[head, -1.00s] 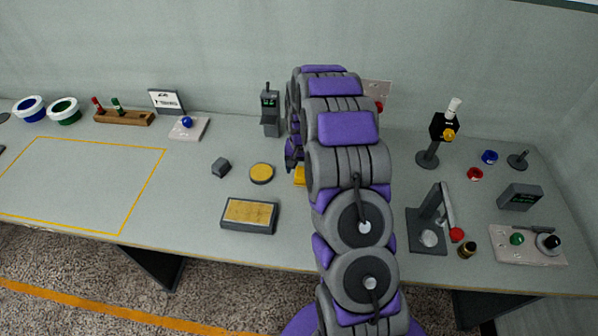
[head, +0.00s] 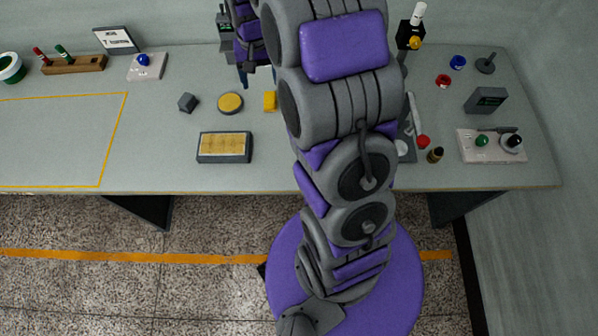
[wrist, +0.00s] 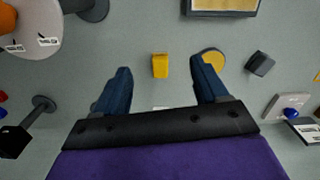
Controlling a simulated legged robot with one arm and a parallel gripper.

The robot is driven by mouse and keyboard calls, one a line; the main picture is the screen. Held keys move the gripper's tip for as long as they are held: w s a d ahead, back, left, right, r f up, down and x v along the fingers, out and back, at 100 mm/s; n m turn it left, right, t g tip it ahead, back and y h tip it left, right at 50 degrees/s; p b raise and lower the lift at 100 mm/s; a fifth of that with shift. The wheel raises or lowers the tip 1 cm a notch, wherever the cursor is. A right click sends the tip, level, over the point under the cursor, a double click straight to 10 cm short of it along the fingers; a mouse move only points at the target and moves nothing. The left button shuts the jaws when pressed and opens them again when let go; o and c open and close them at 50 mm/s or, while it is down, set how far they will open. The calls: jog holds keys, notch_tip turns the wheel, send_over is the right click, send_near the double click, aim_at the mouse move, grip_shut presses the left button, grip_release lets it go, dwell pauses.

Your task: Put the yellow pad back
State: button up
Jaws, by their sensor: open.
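A small yellow block, which looks like the yellow pad (head: 270,101), lies on the grey table just left of my arm. It also shows in the wrist view (wrist: 160,66), between my fingers in the picture. My gripper (wrist: 161,80) is open and empty, its two dark blue fingers spread. In the head view my gripper (head: 245,76) hangs above the table behind the pad, partly hidden by my arm. A round yellow disc (head: 230,103) with a dark rim lies left of the pad. A dark tray (head: 224,159) with a yellowish inset lies in front of them.
A dark grey cube (head: 187,102) sits left of the disc. A white plate with a blue ball (head: 143,60) and a wooden rack (head: 74,65) stand further left. A yellow outline (head: 113,142) marks bare table there. Several devices stand right of my arm, including a grey display box (head: 486,100).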

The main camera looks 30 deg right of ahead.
jog(key=s+a+r+n, duration=0.1)
jog(key=s+a+r, duration=0.3)
jog(key=s, duration=0.3)
jog(key=s+a+r+n, duration=0.1)
jog(key=s+a+r, duration=0.25)
jog(key=s, duration=0.35)
jog(key=s+a+r+n+g, duration=0.1)
jog(key=s+a+n, duration=0.2)
jog(key=s, duration=1.5)
jog(key=shift+s+a, duration=0.35)
jog(key=shift+d+r, duration=0.1)
